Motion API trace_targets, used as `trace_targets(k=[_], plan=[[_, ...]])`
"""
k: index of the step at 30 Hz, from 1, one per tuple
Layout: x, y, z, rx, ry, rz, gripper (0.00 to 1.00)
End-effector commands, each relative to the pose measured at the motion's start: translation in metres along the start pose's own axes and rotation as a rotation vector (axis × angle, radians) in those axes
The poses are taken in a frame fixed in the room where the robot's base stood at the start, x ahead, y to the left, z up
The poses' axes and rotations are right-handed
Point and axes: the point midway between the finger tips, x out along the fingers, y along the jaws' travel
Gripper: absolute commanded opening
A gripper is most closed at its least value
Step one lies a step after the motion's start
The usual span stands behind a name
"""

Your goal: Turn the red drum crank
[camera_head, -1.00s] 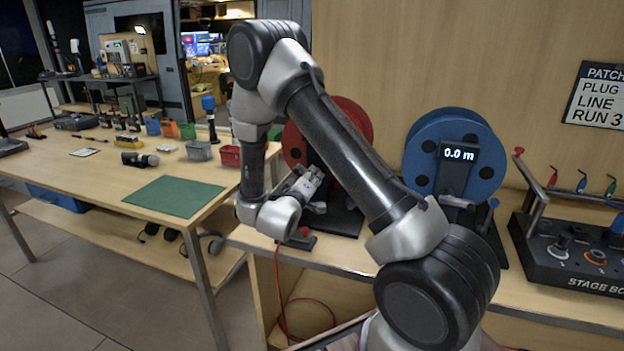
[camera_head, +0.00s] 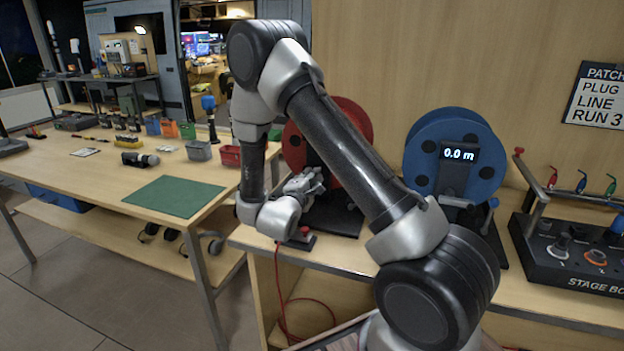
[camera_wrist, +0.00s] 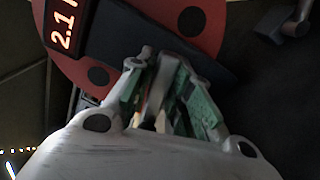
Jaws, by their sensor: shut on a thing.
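The red drum (camera_head: 352,118) stands upright on the bench, partly hidden behind my arm. In the wrist view its red face (camera_wrist: 195,20) fills the top, with dark round holes. A dark bar (camera_wrist: 150,38) crosses that face. My gripper (camera_head: 312,182) is low in front of the drum. In the wrist view my gripper (camera_wrist: 157,75) has its green-padded fingers close together around a narrow greyish piece, which I take to be the crank handle (camera_wrist: 154,98). The fingers hide most of it. The drum's display (camera_wrist: 64,22) reads 2.1.
A blue drum (camera_head: 425,140) reading 0.0 m stands to the right, then a stage box (camera_head: 570,262). A red-topped part (camera_head: 304,232) stands at the bench edge below my gripper. A red cable (camera_head: 300,325) hangs below. A table with a green mat (camera_head: 173,196) is left.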

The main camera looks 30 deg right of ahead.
Motion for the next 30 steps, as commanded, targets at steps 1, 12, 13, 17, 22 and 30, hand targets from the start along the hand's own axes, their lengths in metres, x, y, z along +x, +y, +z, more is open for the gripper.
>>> trace_targets(k=[1, 12, 13, 17, 22, 30], plan=[[-0.0011, -0.0025, 0.0003, -0.023, 0.001, -0.006, 0.00], [-0.0011, -0.0026, 0.0004, -0.107, 0.001, -0.006, 0.00], [-0.0011, -0.0026, 0.0004, -0.109, 0.001, -0.006, 0.00], [-0.0011, -0.0026, 0.0004, -0.111, 0.001, -0.006, 0.00], [-0.0012, -0.0027, 0.0004, -0.111, 0.001, -0.007, 0.00], [-0.0021, -0.0027, 0.0002, -0.111, 0.002, -0.007, 0.38]])
